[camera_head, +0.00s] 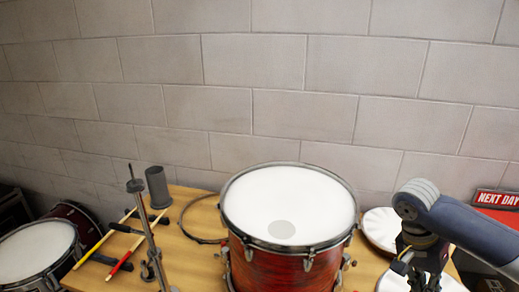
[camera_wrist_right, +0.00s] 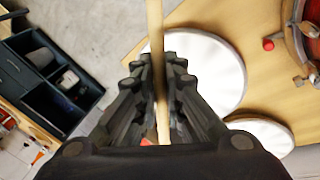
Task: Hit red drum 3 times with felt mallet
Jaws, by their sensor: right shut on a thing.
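The red drum (camera_head: 290,205) stands on the wooden bench, its white head facing up. Part of its red side also shows at the top right of the right wrist view (camera_wrist_right: 291,38). My right gripper (camera_wrist_right: 162,85) is shut on a pale wooden stick (camera_wrist_right: 155,35) that runs out of the top of that view. The stick's far end is out of sight, so I cannot tell whether it carries a felt head. In the head view my right arm is right of the drum, apart from it, with the gripper mostly cut off below. My left gripper is not in view.
Left of the drum are a metal stand (camera_head: 147,225), a dark cylinder (camera_head: 157,187) and several sticks, including a red-ended one (camera_head: 125,258). White round pads (camera_head: 381,226) lie to its right. Another drum (camera_head: 36,252) stands far left. A block wall (camera_head: 230,100) is behind.

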